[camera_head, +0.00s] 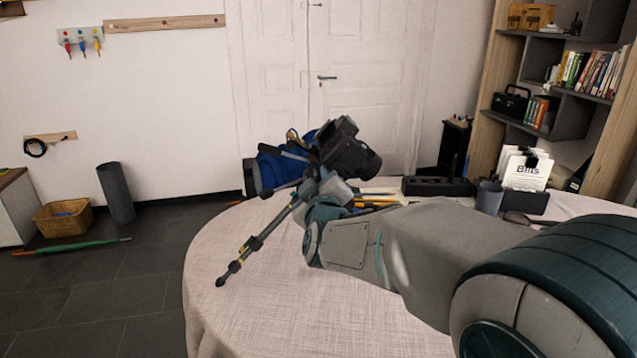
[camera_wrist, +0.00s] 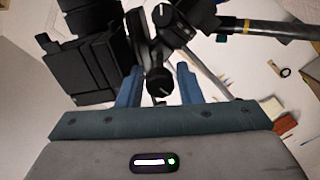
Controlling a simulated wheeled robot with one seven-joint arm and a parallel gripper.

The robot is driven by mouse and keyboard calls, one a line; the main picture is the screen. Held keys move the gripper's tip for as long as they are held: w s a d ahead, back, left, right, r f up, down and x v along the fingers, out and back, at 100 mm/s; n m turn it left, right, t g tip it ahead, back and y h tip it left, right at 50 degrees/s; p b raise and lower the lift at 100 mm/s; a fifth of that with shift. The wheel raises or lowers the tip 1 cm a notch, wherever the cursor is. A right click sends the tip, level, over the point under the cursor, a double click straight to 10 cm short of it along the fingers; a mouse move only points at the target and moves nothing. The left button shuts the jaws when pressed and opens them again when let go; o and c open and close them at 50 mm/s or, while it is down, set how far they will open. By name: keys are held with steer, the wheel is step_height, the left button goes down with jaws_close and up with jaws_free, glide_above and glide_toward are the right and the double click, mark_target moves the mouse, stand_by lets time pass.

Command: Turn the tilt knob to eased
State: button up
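A black camera (camera_head: 345,150) sits on a tripod on the round table, with one tripod leg (camera_head: 255,248) reaching down left. The camera also shows as a dark body in the wrist view (camera_wrist: 85,62). A round black knob (camera_wrist: 159,83) with a pale mark lies between the two blue-grey fingers of my gripper (camera_wrist: 159,72). Narrow gaps seem to show on both sides, so the gripper looks open around it. Another black knob (camera_wrist: 165,15) with a white mark is farther up. I cannot read which knob is for tilt. In the head view my wrist hides the fingers and knobs.
The pale cloth-covered table (camera_head: 270,315) is clear at front left. A blue bag (camera_head: 280,168) is behind the tripod. A black tray (camera_head: 438,187), a grey cup (camera_head: 489,197) and a sign (camera_head: 524,170) stand at the back right.

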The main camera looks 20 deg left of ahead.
jaws_close()
steer(key=c, duration=0.6)
jaws_free()
steer(key=shift+m, duration=0.3)
steer(key=shift+c, duration=0.2)
steer(key=m+b, duration=0.2)
steer(key=m, duration=0.1)
steer(key=shift+d+f+b, duration=0.1)
steer(key=shift+b, duration=0.3)
steer(key=m+b, duration=0.3)
steer(key=m, duration=0.3)
steer(key=m+b, duration=0.2)
steer(key=m, duration=0.1)
steer(key=shift+m+b, duration=1.45)
steer(key=shift+m, duration=0.95)
jaws_close()
steer(key=shift+r, duration=0.2)
